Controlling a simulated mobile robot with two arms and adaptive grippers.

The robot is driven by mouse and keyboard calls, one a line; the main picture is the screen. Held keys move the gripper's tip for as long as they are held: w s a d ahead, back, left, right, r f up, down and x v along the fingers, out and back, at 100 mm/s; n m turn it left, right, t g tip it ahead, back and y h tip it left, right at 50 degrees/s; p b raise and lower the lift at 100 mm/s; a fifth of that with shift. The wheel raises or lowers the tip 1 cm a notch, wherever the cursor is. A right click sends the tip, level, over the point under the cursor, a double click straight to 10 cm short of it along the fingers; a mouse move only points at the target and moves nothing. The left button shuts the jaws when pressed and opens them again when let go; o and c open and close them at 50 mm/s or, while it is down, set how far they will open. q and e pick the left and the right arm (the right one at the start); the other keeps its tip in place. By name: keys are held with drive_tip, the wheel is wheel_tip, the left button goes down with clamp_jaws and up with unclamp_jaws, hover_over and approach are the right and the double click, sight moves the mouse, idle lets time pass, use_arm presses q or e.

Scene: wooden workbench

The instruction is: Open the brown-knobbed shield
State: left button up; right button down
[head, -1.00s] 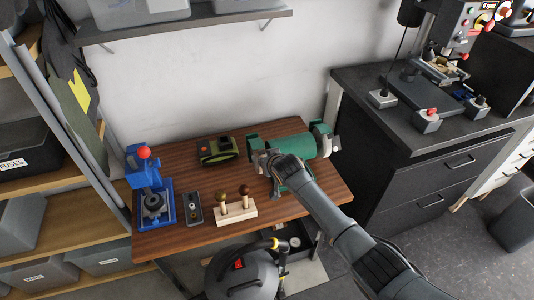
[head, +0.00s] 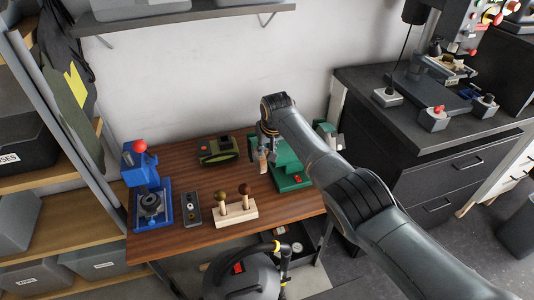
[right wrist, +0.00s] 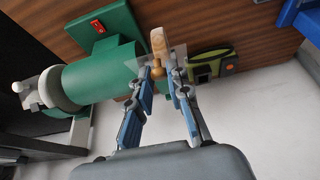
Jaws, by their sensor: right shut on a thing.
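The green bench grinder (head: 287,170) stands at the right end of the wooden bench, partly hidden behind my right arm in the head view. In the right wrist view its green body (right wrist: 98,78) lies left of my fingers. A clear shield (right wrist: 170,58) shows at its wheel end, with a small brown knob (right wrist: 157,71) between my fingertips. My right gripper (right wrist: 162,70) is shut on this knob. In the head view the right gripper (head: 266,132) is above the grinder's left end; the knob is hidden there. My left gripper is not in view.
A light wooden piece (right wrist: 158,42) is close to the fingertips. A green-black device (head: 217,150) lies left of the grinder. A wooden block with two knobbed pegs (head: 235,210) and a blue press (head: 147,190) stand further left. A black cabinet (head: 400,150) is at the right.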

idle(0.5)
drive_tip(key=c, duration=1.3)
unclamp_jaws()
drive_tip(key=shift+w, duration=0.1)
drive_tip(key=shift+r, duration=0.1)
drive_tip(key=v, duration=1.1)
drive_tip(key=shift+r, duration=0.4)
